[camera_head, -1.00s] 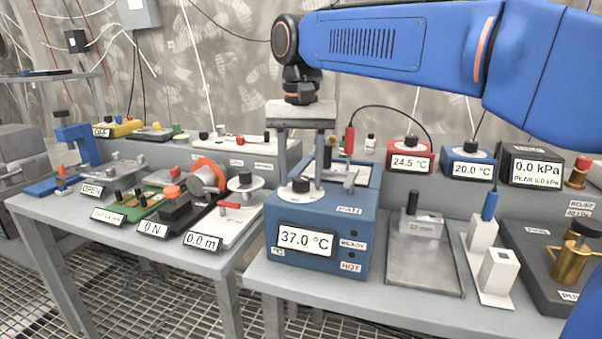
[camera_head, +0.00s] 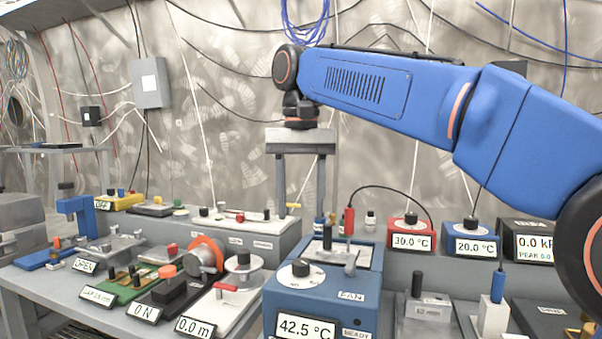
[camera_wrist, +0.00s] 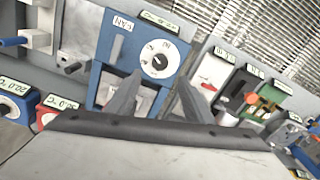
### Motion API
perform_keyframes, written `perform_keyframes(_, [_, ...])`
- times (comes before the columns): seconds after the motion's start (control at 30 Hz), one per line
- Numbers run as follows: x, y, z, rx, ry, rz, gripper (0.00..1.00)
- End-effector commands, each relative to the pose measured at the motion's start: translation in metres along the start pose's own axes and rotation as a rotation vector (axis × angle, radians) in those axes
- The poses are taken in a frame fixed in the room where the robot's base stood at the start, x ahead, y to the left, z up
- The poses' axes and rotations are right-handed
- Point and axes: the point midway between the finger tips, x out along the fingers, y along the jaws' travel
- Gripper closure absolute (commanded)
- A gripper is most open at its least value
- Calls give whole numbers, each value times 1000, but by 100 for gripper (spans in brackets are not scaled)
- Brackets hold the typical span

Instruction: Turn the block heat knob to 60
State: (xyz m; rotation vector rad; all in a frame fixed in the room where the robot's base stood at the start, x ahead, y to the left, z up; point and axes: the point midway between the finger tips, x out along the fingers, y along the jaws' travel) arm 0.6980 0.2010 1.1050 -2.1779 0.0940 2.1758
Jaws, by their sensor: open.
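The block heater (camera_head: 345,308) is a blue box at the front middle of the bench. On its top is a white dial with a black knob (camera_head: 300,268), likely the block heat knob. Its front display (camera_head: 305,327) reads 42.5 °C. In the wrist view the dial (camera_wrist: 160,58) shows between and beyond the two fingertips (camera_wrist: 159,76). The dial's numbers are too small to read.
A black switch (camera_head: 327,238) and a red-handled probe (camera_head: 349,222) stand behind the knob. The red unit (camera_head: 411,240) reads 30.0 °C, the blue unit (camera_head: 475,242) 20.0 °C. Air above the heater is free.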

Motion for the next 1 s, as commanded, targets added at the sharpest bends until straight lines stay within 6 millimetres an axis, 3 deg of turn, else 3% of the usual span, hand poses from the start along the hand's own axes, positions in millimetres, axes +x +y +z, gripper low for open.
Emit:
perform_keyframes(0.2, [-38, 0, -1, 0, 2, -1, 53])
perform_keyframes(0.4, [-57, 0, -1, 0, 4, -3, 53])
perform_keyframes(1.0, [-63, 0, 0, 0, 5, -4, 53])
